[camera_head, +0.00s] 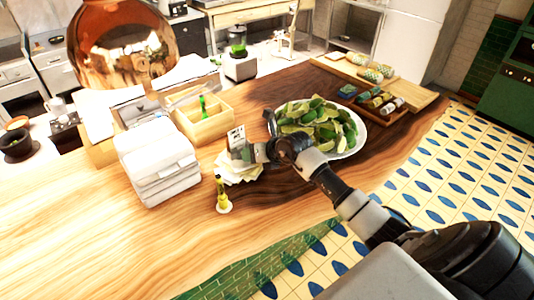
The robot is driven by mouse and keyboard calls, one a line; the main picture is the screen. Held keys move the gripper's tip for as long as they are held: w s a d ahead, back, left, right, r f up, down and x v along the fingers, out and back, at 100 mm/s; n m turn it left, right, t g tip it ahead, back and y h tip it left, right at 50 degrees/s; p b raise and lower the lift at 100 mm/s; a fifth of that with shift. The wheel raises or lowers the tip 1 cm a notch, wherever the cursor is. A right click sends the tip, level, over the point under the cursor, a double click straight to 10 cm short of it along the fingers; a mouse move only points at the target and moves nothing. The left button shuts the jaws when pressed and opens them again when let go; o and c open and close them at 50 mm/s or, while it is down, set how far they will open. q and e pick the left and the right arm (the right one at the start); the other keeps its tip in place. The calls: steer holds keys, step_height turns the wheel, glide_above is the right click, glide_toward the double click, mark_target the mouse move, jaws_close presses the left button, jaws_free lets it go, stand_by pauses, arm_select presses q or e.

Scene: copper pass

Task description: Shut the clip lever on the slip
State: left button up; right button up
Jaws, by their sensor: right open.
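A small white printed slip (236,135) stands upright near the middle of the wooden counter. My right gripper (246,153) is open and reaches in from the right, right beside the lower part of the slip. The gripper covers the foot of the slip, so I cannot make out the clip or the position of its lever. I cannot tell whether the fingers touch anything. My left gripper is out of view.
White papers (238,173) lie below the gripper, with a small yellow-green bottle (222,195) in front. A plate of cut limes (318,125) lies behind my wrist. A copper lamp (122,45) hangs upper left. The front-left counter is clear.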

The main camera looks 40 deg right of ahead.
steer(key=b+v, duration=0.2)
steer(key=v, duration=0.5)
steer(key=shift+s+r, duration=0.2)
steer(key=shift+d, duration=0.1)
